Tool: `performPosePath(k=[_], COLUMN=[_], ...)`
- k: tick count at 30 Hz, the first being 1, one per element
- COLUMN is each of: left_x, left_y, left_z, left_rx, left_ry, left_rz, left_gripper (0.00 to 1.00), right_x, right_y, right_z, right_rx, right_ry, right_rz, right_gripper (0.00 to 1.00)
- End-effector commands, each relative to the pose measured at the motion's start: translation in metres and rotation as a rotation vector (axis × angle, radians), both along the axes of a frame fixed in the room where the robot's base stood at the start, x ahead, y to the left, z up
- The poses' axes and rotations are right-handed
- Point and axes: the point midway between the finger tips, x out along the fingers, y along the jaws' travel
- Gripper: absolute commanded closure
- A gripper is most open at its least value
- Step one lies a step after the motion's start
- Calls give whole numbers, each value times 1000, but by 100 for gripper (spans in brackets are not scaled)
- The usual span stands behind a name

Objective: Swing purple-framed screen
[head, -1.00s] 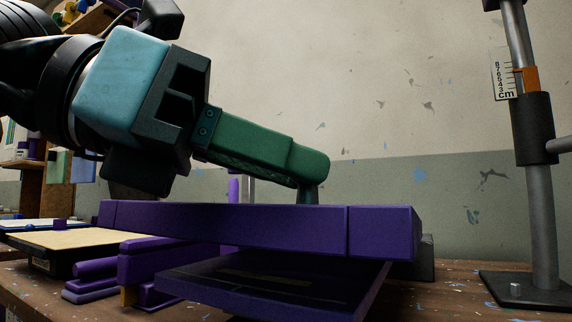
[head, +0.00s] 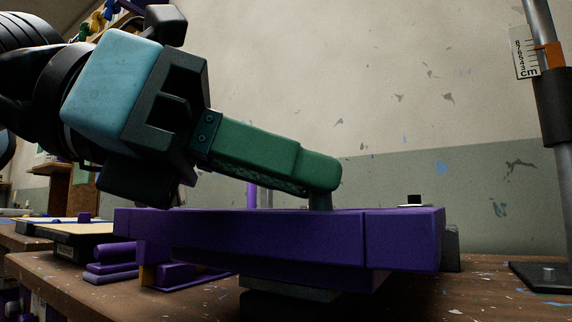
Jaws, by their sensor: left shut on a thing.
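The purple-framed screen (head: 300,240) lies across the middle of the head view, close to level above the wooden table. I see mostly the long near side of its frame. My left gripper (head: 322,195) comes in from the upper left, with its green finger slanting down to the top of the frame. It is shut on a small grey-green post at the frame's upper edge, probably part of the screen. The far finger is hidden behind the near one. The screen's face is not visible from this low angle. My right gripper is not in view.
A metal stand (head: 557,190) with a cm scale (head: 525,55) rises at the right. A shallow box (head: 75,240) and purple parts (head: 115,262) lie at the left on the wooden table (head: 430,295). The table's right front is clear.

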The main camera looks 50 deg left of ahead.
Motion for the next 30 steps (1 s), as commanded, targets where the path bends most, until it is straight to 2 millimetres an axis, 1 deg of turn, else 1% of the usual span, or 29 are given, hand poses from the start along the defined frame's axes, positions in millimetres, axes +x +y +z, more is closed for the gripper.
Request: performPosePath(k=[1,2,3,7,14,23,26,30], left_x=[0,0,0,0,0,-1,-7,-24], left_y=[-1,-1,-1,-1,-1,0,3,13], left_z=[-9,-9,-10,-9,-7,-5,-2,6], left_rx=[14,14,14,14,12,10,8,7], left_ry=[23,24,24,22,17,12,9,6], left_rz=[1,1,2,2,2,1,-1,-1], left_gripper=[100,100,72,55,54,54,54,54], right_x=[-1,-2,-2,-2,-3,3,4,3], right_y=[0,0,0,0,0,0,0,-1], right_z=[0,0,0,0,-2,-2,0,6], right_rx=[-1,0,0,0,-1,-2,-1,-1], right_ry=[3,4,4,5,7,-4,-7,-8], right_rz=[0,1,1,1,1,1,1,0], right_gripper=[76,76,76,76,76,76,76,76])
